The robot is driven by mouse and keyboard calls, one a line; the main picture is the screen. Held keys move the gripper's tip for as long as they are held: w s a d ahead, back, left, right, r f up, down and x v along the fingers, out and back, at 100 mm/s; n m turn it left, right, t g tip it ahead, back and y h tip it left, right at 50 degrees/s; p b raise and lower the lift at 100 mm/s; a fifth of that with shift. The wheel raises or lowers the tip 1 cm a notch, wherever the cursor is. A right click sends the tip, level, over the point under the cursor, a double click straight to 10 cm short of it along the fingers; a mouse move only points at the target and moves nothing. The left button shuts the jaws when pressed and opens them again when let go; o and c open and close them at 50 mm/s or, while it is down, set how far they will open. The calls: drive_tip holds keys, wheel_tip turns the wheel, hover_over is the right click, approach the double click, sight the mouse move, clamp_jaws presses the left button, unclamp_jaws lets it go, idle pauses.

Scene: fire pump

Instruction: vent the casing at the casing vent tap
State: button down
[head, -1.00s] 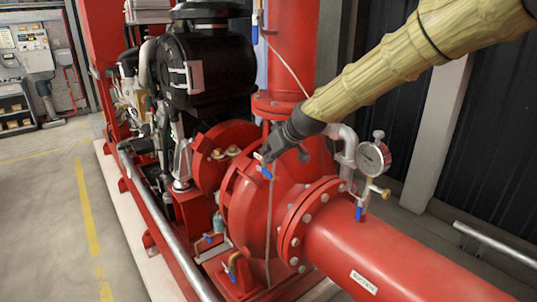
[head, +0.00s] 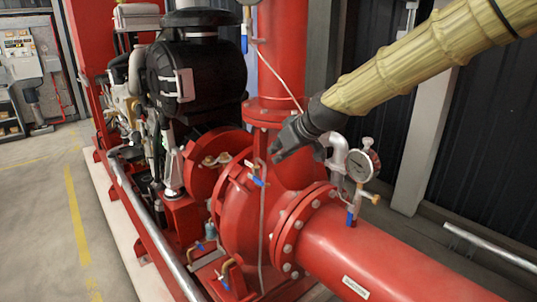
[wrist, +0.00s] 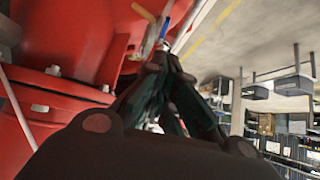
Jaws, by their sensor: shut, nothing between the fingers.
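The casing vent tap, with a small blue lever (head: 258,182), sits on top of the red pump casing (head: 240,222). In the wrist view its blue lever (wrist: 165,28) shows just beyond my fingertips, near the top edge. My gripper (head: 275,157) is shut and empty, just above and to the right of the tap in the head view. My gripper's fingers (wrist: 165,62) come together in the wrist view and partly hide the tap. A small gap seems to separate fingertips and lever; the lever's exact angle is hard to tell.
A pressure gauge (head: 363,165) with its own blue-handled valve stands right of the casing. The red suction pipe (head: 395,262) runs to the lower right. A black engine (head: 197,75) stands behind. Open floor (head: 45,215) lies at left.

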drive_tip(key=shift+s+d+r, duration=0.2)
drive_tip(key=shift+s+d, duration=0.35)
drive_tip(key=shift+s, duration=0.05)
drive_tip(key=s+d+f+m+g+h, duration=0.1)
drive_tip(key=s+d+f+m, duration=0.3)
drive_tip(key=f, duration=0.9)
drive_tip(key=s+d+f+n+g+h, duration=0.1)
drive_tip(key=s+f, duration=0.5)
drive_tip(key=f, duration=0.8)
drive_tip(key=s+d+f+m+g+h, duration=0.1)
drive_tip(key=s+d+f+m, duration=0.15)
drive_tip(key=s+f, duration=0.7)
drive_tip(key=s+d+f+m+g+h, duration=0.1)
drive_tip(key=s+d+f, duration=0.2)
drive_tip(key=s+f, duration=0.4)
drive_tip(key=s+d+f+g, duration=0.1)
drive_tip(key=s+d+f, duration=0.3)
drive_tip(key=s+f, duration=0.3)
drive_tip(key=s+d+f+m+g+h, duration=0.1)
drive_tip(key=s+d+f, duration=0.3)
drive_tip(key=s, duration=0.9)
wheel_tip(320, 180, down, 3)
drive_tip(key=shift+s+r+m+g+h, duration=0.1)
drive_tip(key=shift+s+m+g+h, duration=0.2)
drive_tip(key=shift+s+m+g, duration=0.15)
